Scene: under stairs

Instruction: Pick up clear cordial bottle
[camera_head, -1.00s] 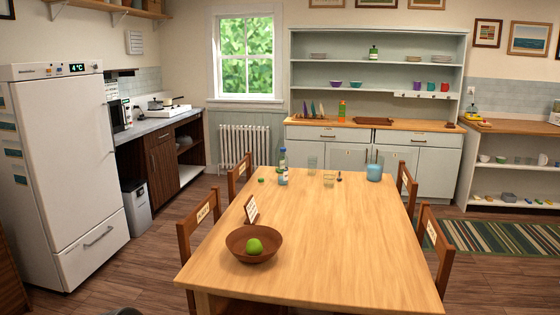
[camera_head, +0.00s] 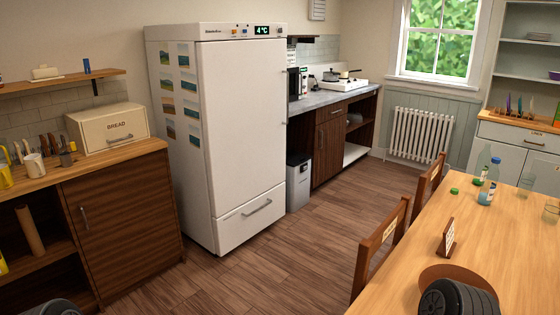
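Two bottles stand close together at the far left part of the wooden table. Neither gripper shows. Dark rounded parts of my arms show at the bottom left and bottom right edges, well apart from the bottles.
The table (camera_head: 420,300) holds a brown bowl (camera_head: 440,272), partly hidden by my arm, a small sign (camera_head: 447,240) and drinking glasses (camera_head: 551,212). Chairs (camera_head: 378,250) line its left side. Open floor (camera_head: 285,265) lies between table, fridge (camera_head: 245,130) and wooden cabinet (camera_head: 130,225).

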